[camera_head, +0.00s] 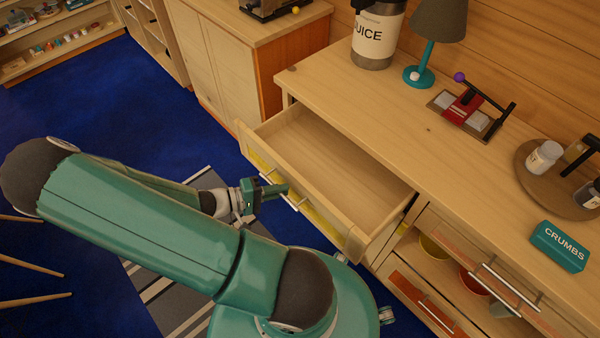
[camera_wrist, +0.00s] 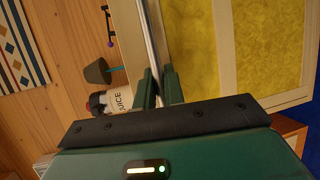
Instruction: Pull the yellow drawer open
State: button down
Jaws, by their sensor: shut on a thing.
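The yellow drawer (camera_head: 325,219) stands pulled well out of the wooden cabinet, and its inside is bare. Its front faces down-left, mostly seen edge-on and partly hidden by my arm. My gripper (camera_head: 277,190) is at the drawer's metal bar handle (camera_head: 296,202). In the wrist view, my gripper's fingers (camera_wrist: 160,88) are shut around the handle bar (camera_wrist: 156,40). The yellow front panel (camera_wrist: 245,50) fills the right side of that view.
The cabinet top (camera_head: 400,125) holds a juice dispenser (camera_head: 377,35), a teal lamp (camera_head: 420,75), a red and grey device (camera_head: 465,108), a round tray (camera_head: 540,192) with jars and a crumbs box (camera_head: 560,246). Orange-fronted drawers (camera_head: 422,300) lie at the lower right. Blue carpet (camera_head: 120,115) is open at left.

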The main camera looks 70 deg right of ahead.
jog(key=a, duration=0.1)
jog(key=w+a, duration=0.1)
jog(key=a, duration=0.1)
jog(key=w+a, duration=0.1)
jog(key=shift+a, duration=0.3)
jog(key=c, duration=1.5)
grip_release()
jog(key=v, duration=1.3)
jog(key=shift+w+a+r, duration=0.2)
jog(key=shift+w+a, duration=0.05)
jog(key=shift+w, duration=0.05)
